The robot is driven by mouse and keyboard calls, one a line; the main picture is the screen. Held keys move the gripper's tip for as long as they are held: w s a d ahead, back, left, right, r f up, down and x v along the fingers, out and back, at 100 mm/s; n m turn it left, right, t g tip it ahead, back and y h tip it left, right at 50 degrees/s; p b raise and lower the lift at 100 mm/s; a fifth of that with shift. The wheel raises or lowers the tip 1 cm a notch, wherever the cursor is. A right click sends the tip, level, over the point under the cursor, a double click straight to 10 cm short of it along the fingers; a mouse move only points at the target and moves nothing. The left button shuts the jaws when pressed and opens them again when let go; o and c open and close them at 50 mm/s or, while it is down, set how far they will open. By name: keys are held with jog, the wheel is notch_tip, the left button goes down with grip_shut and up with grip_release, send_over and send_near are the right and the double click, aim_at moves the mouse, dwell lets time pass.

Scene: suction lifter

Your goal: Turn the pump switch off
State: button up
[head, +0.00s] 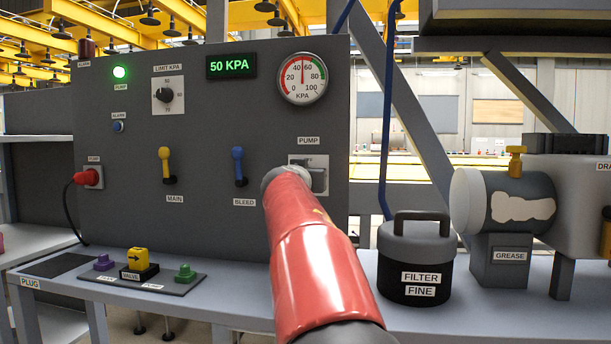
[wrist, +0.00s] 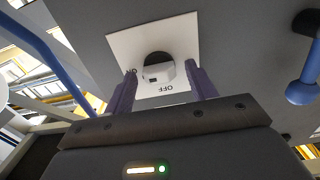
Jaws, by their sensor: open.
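The pump switch (wrist: 158,70) is a rotary knob on a white plate (wrist: 120,50) marked ON and OFF, on the grey panel. In the head view the switch (head: 319,176) shows under the PUMP label, partly hidden by my red arm. In the wrist view my gripper (wrist: 163,85) is open, with one finger on each side of the knob. I cannot tell whether the fingers touch it. The knob's exact pointing is hard to read. The pump lamp (head: 119,72) glows green, and the display (head: 231,65) reads 50 KPA.
The blue bleed lever (head: 239,165) and yellow main lever (head: 166,165) are left of the switch. A filter canister (head: 416,262) and a grease cylinder (head: 505,200) stand on the bench to the right. A blue hose (head: 385,130) hangs right of the panel.

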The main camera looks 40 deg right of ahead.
jog(key=c, duration=1)
jog(key=shift+o, duration=0.2)
jog(key=shift+n, duration=0.3)
jog(key=shift+w+a+f+n+b, duration=0.1)
jog(key=shift+f+n+b, duration=0.1)
jog(key=shift+n, duration=4.15)
jog(key=shift+w+a+f+n+b, duration=0.1)
jog(key=shift+n+b, duration=0.05)
jog(key=shift+n, duration=4.2)
jog(key=o, duration=1)
jog(key=shift+c, duration=0.2)
